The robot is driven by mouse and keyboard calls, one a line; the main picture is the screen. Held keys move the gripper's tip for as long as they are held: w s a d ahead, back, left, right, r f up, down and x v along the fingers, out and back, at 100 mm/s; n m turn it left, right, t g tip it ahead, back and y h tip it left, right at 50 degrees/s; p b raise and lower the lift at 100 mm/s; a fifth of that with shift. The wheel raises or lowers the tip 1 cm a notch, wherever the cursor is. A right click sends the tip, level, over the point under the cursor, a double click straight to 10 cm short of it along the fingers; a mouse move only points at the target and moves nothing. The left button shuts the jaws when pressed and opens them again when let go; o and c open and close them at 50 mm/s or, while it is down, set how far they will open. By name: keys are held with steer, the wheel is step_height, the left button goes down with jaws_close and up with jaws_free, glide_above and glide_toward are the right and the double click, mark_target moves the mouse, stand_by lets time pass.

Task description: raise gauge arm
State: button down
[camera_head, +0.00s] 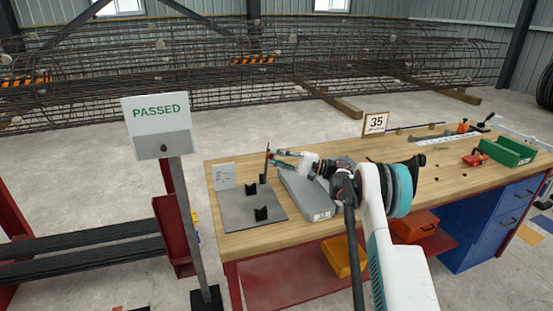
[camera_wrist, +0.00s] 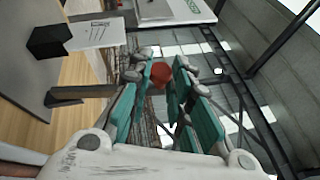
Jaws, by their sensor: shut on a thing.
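The gauge stand is a grey plate (camera_head: 238,211) on the workbench with two black notched blocks and a slim dark upright arm (camera_head: 265,166) at its back right edge. My gripper (camera_head: 275,157) reaches in from the right at the top of this arm. In the wrist view, a red knob (camera_wrist: 160,75) sits between the teal fingertips of my gripper (camera_wrist: 161,68), which are closed on it. A dark bar (camera_wrist: 80,93) shows at left, beside the fingers. The join between knob and arm is hidden by the fingers.
The wooden bench (camera_head: 350,228) also holds a grey box-like piece (camera_head: 306,194) under my gripper, a small white card (camera_head: 224,176), a "35" sign (camera_head: 376,123) and a green bin (camera_head: 508,151). A "PASSED" sign (camera_head: 158,115) stands at front left. Rebar cages lie behind.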

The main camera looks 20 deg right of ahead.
steer(key=shift+r, duration=0.1)
steer(key=c, duration=1.4)
jaws_free()
steer(key=shift+d, duration=0.1)
steer(key=shift+v, duration=3.65)
